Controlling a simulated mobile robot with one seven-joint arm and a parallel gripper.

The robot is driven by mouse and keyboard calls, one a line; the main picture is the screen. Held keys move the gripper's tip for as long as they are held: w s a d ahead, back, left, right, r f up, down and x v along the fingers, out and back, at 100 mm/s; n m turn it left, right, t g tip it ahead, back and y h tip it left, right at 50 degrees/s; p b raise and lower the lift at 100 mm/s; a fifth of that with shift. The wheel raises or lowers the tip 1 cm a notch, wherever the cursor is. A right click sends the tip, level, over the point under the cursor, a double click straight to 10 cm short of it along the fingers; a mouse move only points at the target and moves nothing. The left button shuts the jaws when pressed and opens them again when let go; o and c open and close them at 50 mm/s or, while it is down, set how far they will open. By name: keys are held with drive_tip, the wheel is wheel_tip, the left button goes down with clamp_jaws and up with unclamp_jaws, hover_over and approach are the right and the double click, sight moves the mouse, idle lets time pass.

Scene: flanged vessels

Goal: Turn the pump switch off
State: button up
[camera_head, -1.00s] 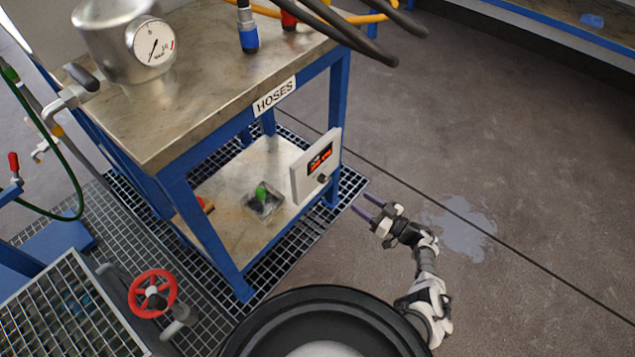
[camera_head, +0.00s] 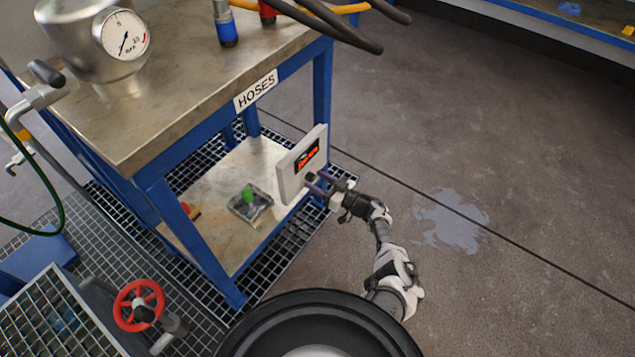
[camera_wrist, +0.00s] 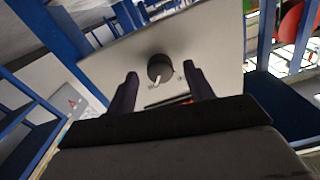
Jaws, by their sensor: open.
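The pump switch is a dark round knob (camera_wrist: 160,68) with a light pointer line, on a pale control panel. In the wrist view the knob sits ahead of and between my fingers, and the marks beside it are too small to read. In the head view the panel (camera_head: 290,183) with a lit red display (camera_head: 308,157) stands on the lower shelf of the blue bench, and my gripper hides the knob. My gripper (camera_head: 313,184) is open at the panel's lower right; its two purple fingers also show in the wrist view (camera_wrist: 160,85).
The blue-framed bench has a metal top (camera_head: 180,90) labelled HOSES, with a gauge vessel (camera_head: 90,40) and hoses above. A box with a green knob (camera_head: 248,198) sits on the lower shelf. A red handwheel (camera_head: 138,305) stands front left. The floor at right is clear, with a wet-looking patch (camera_head: 450,220).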

drive_tip(key=shift+w+a, duration=0.15)
drive_tip(key=shift+a, duration=0.05)
drive_tip(key=c, duration=1)
drive_tip(key=shift+o, duration=0.2)
